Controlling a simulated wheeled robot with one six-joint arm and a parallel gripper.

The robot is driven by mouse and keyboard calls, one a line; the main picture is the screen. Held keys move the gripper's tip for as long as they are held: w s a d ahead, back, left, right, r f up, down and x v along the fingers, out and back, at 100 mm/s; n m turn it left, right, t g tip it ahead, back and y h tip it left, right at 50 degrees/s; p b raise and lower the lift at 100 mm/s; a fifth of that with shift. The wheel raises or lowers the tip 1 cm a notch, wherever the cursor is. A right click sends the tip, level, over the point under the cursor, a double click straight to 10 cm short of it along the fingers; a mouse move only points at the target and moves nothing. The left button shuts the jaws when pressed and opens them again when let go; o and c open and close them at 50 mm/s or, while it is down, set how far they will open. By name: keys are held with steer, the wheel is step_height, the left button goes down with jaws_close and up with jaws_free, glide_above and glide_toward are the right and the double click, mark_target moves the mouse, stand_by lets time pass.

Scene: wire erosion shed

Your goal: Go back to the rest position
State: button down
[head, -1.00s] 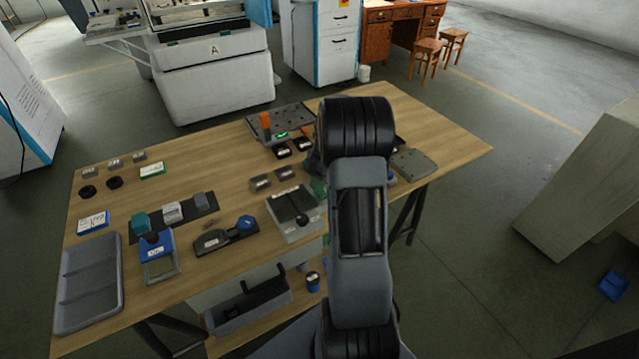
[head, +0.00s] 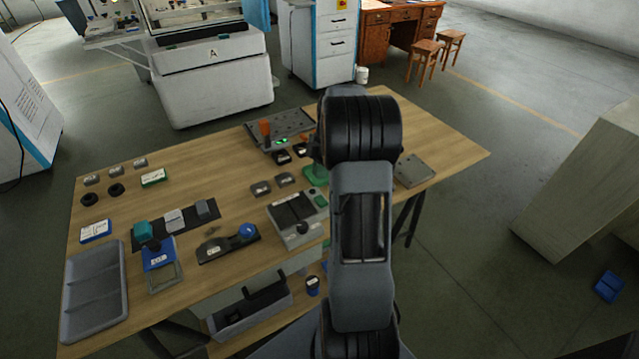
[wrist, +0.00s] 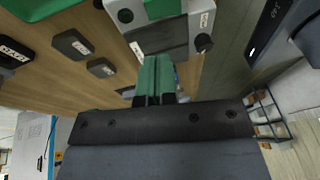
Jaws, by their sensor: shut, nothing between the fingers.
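My gripper (wrist: 157,82) shows in the wrist view with its two green fingers pressed together and nothing between them. It points over the wooden table, near a grey device with a green part (wrist: 160,30). I cannot tell the gap between the fingertips and that device. In the head view my arm stands upright in front of the table's right part and hides most of the gripper.
The wooden table (head: 225,178) carries a grey tray (head: 95,290), a grey-black box (head: 297,222), a dark plate with an orange part (head: 265,128) and several small blocks. A white machine (head: 215,85) stands behind. Open floor (head: 470,210) lies to the right.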

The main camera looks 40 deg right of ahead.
steer(key=w+v, duration=0.1)
steer(key=v, duration=0.5)
steer(key=s+a+r+m+t+h+p, duration=0.1)
steer(key=s+a+r+m+t, duration=0.1)
steer(key=s+a+m, duration=0.5)
steer(key=s+a+r+m+t+h+p, duration=0.2)
steer(key=s+a+m, duration=0.6)
steer(key=a, duration=0.8)
steer(key=shift+a+r+m+t+p, duration=0.3)
steer(key=shift+r+m+t, duration=0.1)
steer(key=shift+r, duration=0.35)
